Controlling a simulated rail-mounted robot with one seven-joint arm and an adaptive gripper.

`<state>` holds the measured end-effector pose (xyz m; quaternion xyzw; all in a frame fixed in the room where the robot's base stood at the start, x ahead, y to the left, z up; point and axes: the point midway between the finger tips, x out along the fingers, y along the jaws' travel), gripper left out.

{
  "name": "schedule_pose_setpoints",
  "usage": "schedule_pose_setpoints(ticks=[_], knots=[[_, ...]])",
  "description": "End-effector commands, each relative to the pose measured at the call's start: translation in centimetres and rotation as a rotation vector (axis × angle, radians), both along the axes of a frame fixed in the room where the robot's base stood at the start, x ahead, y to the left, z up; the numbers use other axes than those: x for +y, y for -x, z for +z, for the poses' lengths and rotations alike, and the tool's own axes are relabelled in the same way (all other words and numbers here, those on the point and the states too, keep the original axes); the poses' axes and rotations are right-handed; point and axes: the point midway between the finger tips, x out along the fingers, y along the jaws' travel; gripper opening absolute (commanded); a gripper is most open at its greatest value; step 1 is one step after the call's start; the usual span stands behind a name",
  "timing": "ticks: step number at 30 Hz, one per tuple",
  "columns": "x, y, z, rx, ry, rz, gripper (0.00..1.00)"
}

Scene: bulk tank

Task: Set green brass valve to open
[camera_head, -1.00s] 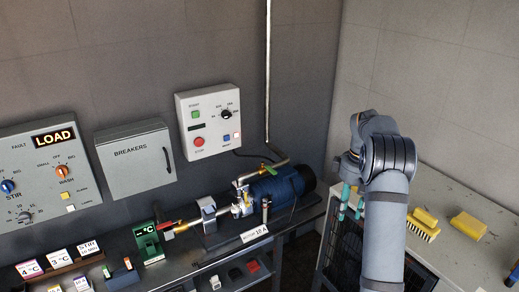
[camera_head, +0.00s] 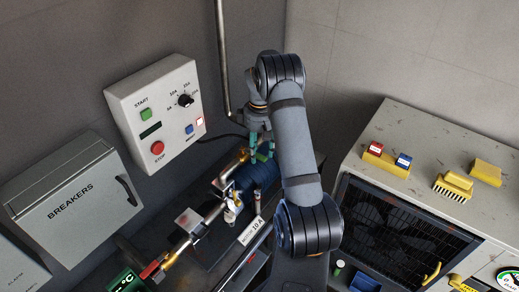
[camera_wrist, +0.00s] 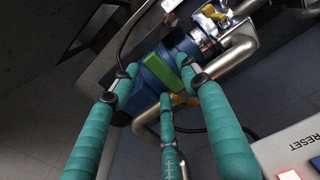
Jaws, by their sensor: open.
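The green valve handle (camera_wrist: 186,72) shows in the wrist view as a bright green bar in front of the blue pump motor. A little brass-coloured metal (camera_wrist: 190,100) shows just below it. In the head view a bit of the green handle (camera_head: 262,157) shows under my fingers, above the motor's near end. My gripper (camera_wrist: 163,82) has its teal fingers spread around the handle, with fingertips close on both sides. I cannot tell whether any finger touches it. In the head view my gripper (camera_head: 261,143) points down at the handle. My fingers partly hide the valve body.
The blue motor (camera_head: 258,176) and bent pipes (camera_head: 228,172) crowd the space below my gripper. A control box (camera_head: 160,112) with START and STOP buttons is on the wall to the left. A vertical pipe (camera_head: 221,60) stands behind. A grey cabinet (camera_head: 430,150) is at the right.

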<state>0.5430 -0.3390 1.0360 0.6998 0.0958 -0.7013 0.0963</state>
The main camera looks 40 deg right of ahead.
Motion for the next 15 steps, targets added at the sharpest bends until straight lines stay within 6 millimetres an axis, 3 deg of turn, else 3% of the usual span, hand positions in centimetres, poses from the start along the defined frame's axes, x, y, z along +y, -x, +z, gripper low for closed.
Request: schedule_pose_setpoints(ticks=[6, 15], knots=[[0.01, 0.00, -0.02, 0.000, 0.000, 0.000, 0.45], [0.04, -0.02, 0.00, 0.000, 0.000, 0.000, 0.27]])
